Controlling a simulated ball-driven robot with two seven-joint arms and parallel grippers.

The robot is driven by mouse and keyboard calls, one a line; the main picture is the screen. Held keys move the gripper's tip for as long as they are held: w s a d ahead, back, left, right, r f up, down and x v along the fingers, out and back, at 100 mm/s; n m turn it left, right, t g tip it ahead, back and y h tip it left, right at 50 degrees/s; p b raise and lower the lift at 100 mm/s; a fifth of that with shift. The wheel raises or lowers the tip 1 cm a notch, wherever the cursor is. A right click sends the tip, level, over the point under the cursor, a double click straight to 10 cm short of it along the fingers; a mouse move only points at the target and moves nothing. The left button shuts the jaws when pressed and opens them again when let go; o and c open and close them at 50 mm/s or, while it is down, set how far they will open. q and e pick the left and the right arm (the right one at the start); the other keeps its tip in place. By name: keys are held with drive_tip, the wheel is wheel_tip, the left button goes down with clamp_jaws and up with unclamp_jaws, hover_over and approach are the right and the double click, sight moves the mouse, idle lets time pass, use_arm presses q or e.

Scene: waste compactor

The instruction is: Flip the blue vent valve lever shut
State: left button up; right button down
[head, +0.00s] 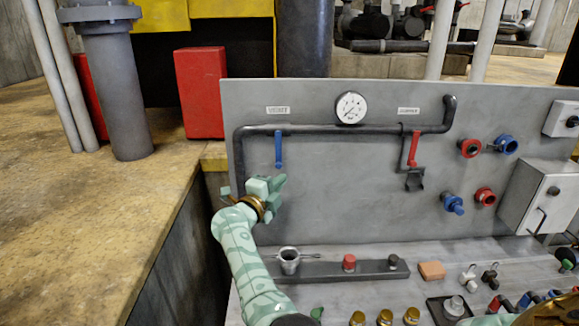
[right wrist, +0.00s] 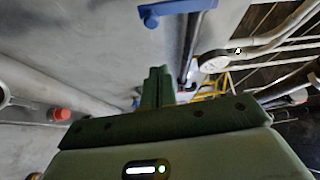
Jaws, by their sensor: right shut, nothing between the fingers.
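The blue vent valve lever (head: 278,150) hangs straight down from the dark pipe, below and close to the VENT label (head: 278,110) on the grey panel. My right gripper (head: 277,183) is just below the lever's lower end, with a small gap between them in the head view. Its fingers are shut and empty. In the right wrist view, the shut green fingers (right wrist: 159,88) point up the picture, and the blue lever (right wrist: 175,9) lies beyond their tips at the top. I cannot tell the exact depth gap. My left gripper is not in view.
A red lever (head: 413,149) hangs on the same pipe (head: 325,128) to the right, and a gauge (head: 351,107) sits above it. Red and blue fittings line the panel's right side.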

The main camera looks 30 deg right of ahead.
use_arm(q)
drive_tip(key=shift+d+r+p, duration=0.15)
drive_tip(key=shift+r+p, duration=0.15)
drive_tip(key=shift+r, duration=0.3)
use_arm(e)
drive_tip(key=v, duration=0.3)
drive_tip(key=shift+s+d, duration=0.2)
drive_tip(key=shift+s, duration=0.05)
drive_tip(key=shift+s+d, duration=0.1)
